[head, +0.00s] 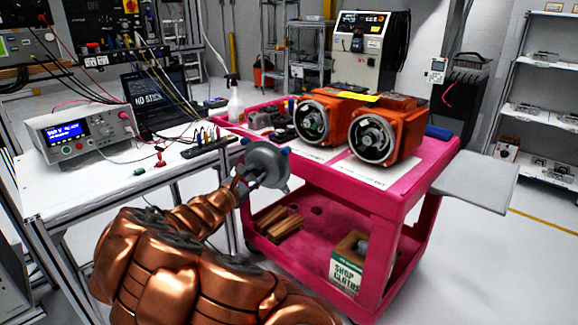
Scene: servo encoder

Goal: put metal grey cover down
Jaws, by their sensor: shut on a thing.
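The metal grey cover (268,160) is a round grey disc with a raised middle. It is in the head view, left of centre, held up in front of the left end of the pink cart (330,178). My gripper (247,182) is shut on the cover at its lower left side. The cover looks clear of the cart top and of the white bench (100,185). Part of the cover's lower left is hidden behind the gripper. Two orange servo motors (318,118) (385,128) stand on the cart top with their round ends facing me.
A spray bottle (235,103), small tools and a blue roll (437,132) sit around the cart top's edges. A grey side shelf (475,180) on the cart's right is bare. The bench holds a power supply (82,135), a laptop (155,100) and cables.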

